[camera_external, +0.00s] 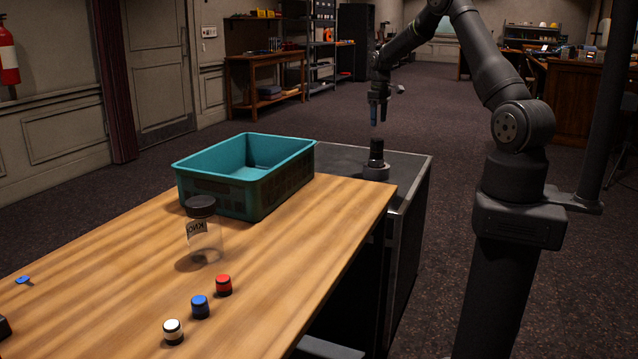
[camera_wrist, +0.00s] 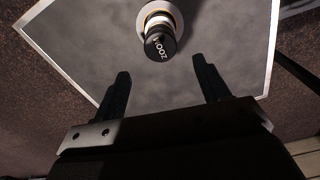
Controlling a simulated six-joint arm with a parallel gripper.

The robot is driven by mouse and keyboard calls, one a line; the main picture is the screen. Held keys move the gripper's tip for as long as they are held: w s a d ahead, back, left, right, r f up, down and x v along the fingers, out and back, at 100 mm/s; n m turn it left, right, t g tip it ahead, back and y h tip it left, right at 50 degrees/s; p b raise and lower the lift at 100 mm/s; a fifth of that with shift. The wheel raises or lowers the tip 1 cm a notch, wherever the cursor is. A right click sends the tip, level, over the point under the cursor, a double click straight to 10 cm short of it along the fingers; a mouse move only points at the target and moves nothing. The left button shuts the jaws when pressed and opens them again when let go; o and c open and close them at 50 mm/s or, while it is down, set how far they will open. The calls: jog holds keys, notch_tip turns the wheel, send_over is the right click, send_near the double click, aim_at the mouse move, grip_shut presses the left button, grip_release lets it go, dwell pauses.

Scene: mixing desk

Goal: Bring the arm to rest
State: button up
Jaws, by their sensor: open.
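My gripper (camera_external: 378,112) hangs above the dark-topped stand (camera_external: 408,168) at the far end of the wooden table. In the wrist view my gripper (camera_wrist: 160,88) shows two dark fingers spread apart with nothing between them. A dark cylindrical thing (camera_external: 376,155) stands upright on a round base on the stand, below the fingers and apart from them. In the wrist view this cylinder (camera_wrist: 160,42) has a black top with white lettering and sits beyond the fingertips.
A teal crate (camera_external: 215,186) stands at the table's far end, left of the stand. A clear jar with a black lid (camera_external: 205,235) stands before it. Red (camera_external: 224,286), blue (camera_external: 200,307) and white (camera_external: 173,331) small pots line the front. Space above the table is clear.

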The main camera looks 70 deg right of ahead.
aim_at(378, 139)
notch_tip(378, 139, down, 12)
notch_tip(378, 139, up, 3)
jog(key=shift+f, duration=0.1)
jog(key=shift+r, duration=0.5)
jog(key=shift+f, duration=0.1)
